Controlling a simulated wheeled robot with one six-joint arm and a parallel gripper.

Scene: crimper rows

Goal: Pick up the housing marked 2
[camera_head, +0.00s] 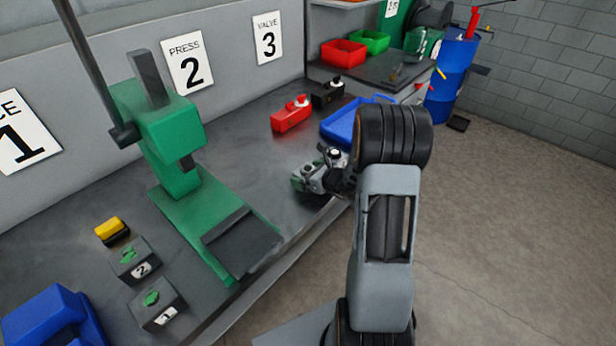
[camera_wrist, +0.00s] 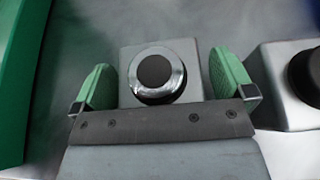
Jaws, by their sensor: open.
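My gripper (camera_wrist: 163,88) is open in the wrist view, with a green pad on each finger. A light grey block (camera_wrist: 190,62) with a chrome-ringed black knob (camera_wrist: 155,72) shows between the fingers, with a small gap on each side. No number on it is visible. In the head view the gripper end is partly hidden by my arm, among small grey and green parts (camera_head: 312,177) near the bench edge. Two dark blocks with green tops stand at the lower left, one labelled 2 (camera_head: 133,262) and one labelled 1 (camera_head: 157,305).
A second grey block (camera_wrist: 276,85) with a dark knob stands close to the right finger. A green press (camera_head: 178,150) stands left of the gripper. Red (camera_head: 291,117) and black (camera_head: 325,97) parts and a blue tray (camera_head: 338,127) lie behind.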

